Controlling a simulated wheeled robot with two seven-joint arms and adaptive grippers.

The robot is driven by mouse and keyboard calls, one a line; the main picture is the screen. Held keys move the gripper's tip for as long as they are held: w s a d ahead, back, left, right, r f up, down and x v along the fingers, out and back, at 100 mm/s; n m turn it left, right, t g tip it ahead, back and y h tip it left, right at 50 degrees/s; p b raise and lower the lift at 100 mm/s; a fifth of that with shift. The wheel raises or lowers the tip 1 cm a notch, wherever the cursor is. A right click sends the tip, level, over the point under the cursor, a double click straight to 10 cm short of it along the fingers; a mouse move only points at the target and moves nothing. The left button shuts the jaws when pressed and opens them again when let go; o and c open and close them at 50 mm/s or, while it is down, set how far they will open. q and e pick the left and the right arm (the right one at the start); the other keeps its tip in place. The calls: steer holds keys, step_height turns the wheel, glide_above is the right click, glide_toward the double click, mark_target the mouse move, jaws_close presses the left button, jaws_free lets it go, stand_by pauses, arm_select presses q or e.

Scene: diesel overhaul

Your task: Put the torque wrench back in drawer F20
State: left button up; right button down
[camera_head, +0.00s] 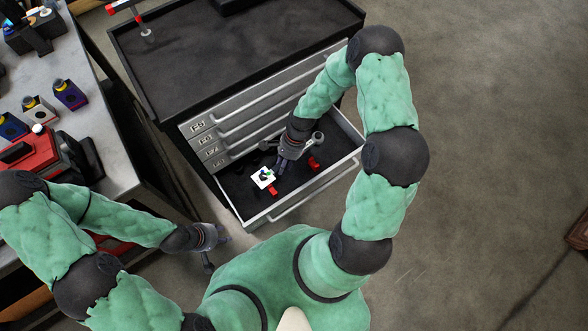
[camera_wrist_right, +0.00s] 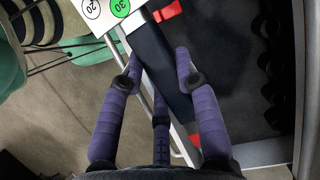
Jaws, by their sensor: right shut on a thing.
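My right gripper (camera_head: 282,164) reaches down into the open bottom drawer (camera_head: 316,190) of the cabinet. In the right wrist view its fingers (camera_wrist_right: 158,76) are closed about a dark bar (camera_wrist_right: 157,58), which looks like the torque wrench handle. Red parts show at the far end of the bar (camera_wrist_right: 167,12) and near its lower end. The rest of the wrench is hidden or too dark to make out. The open drawer's own label is not readable. My left gripper (camera_head: 209,239) is at the lower left, outside the drawer, its fingers apart and empty.
A white card (camera_head: 263,178) with coloured circles is beside my right gripper. Several closed drawers (camera_head: 250,100) sit above the open one, under the dark cabinet top (camera_head: 225,50). A workbench (camera_head: 85,75) with small coloured items stands left.

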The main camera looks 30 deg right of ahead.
steer(key=shift+m, duration=0.5)
steer(key=d+f+b, duration=0.1)
steer(key=f+b, duration=0.1)
steer(key=f, duration=0.2)
steer(key=d+f+b, duration=0.1)
steer(key=f+b, duration=0.1)
steer(key=f, duration=0.3)
steer(key=d+f+b, duration=0.1)
steer(key=f+b, duration=0.1)
steer(key=f, duration=0.2)
steer(key=shift+w+d+f, duration=0.15)
steer(key=shift+w+d, duration=0.05)
steer(key=shift+d, duration=0.15)
steer(key=shift+f+b, duration=0.6)
steer(key=shift+f, duration=0.05)
steer(key=shift+f, duration=0.25)
steer(key=shift+f+b, duration=0.75)
steer(key=shift+f, duration=0.15)
steer(key=c, duration=0.8)
jaws_free()
steer(key=shift+c, duration=0.2)
steer(key=shift+s, duration=0.1)
